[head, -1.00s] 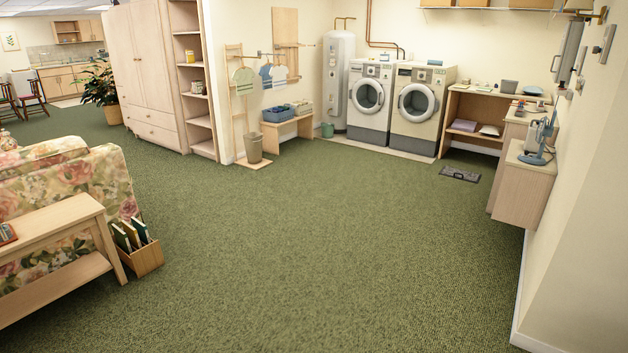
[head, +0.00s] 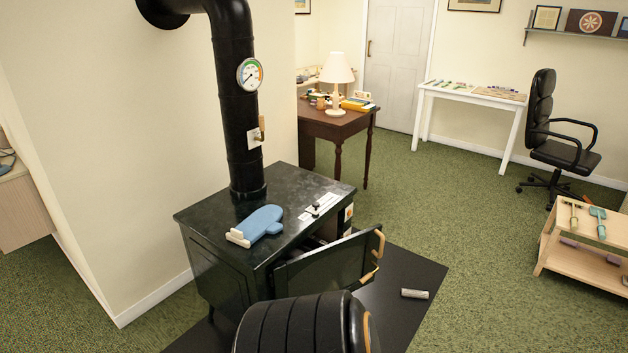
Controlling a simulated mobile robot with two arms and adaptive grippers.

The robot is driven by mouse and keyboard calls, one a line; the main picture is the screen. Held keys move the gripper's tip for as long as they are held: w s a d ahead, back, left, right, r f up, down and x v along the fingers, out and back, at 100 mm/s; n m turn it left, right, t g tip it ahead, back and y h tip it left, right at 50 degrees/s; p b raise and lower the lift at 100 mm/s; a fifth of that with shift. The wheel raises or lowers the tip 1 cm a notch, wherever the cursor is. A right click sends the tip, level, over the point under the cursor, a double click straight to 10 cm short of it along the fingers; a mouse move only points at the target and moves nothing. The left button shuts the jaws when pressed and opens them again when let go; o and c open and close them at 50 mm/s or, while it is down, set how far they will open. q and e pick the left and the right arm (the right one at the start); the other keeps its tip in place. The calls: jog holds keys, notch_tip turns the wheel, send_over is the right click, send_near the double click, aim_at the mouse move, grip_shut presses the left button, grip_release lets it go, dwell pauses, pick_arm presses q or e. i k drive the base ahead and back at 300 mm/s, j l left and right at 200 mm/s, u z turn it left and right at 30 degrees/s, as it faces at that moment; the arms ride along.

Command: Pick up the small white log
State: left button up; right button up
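A small whitish-grey log (head: 414,293) lies on its side on the black floor mat (head: 408,265), to the right of the black stove (head: 225,270). Its pale round end faces right. Nothing touches it apart from the mat. Neither of my grippers shows in the head view.
The stove's door (head: 330,262) hangs open towards the log's side. A black ribbed rounded object (head: 295,325) stands in front of the stove. A blue mitt (head: 262,222) lies on the stove top. A low wooden table (head: 570,258) stands at right.

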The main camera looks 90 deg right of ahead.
aim_at(417, 293)
jog(key=z, duration=3.6)
jog(key=i+u, duration=0.1)
jog(key=u, duration=0.6)
jog(key=i+l+u, duration=0.3)
jog(key=l+u, duration=0.15)
jog(key=i+l+u, duration=0.2)
jog(key=l, duration=0.25)
jog(key=l+u, duration=0.2)
jog(key=i+l, duration=0.05)
jog(key=l, duration=0.05)
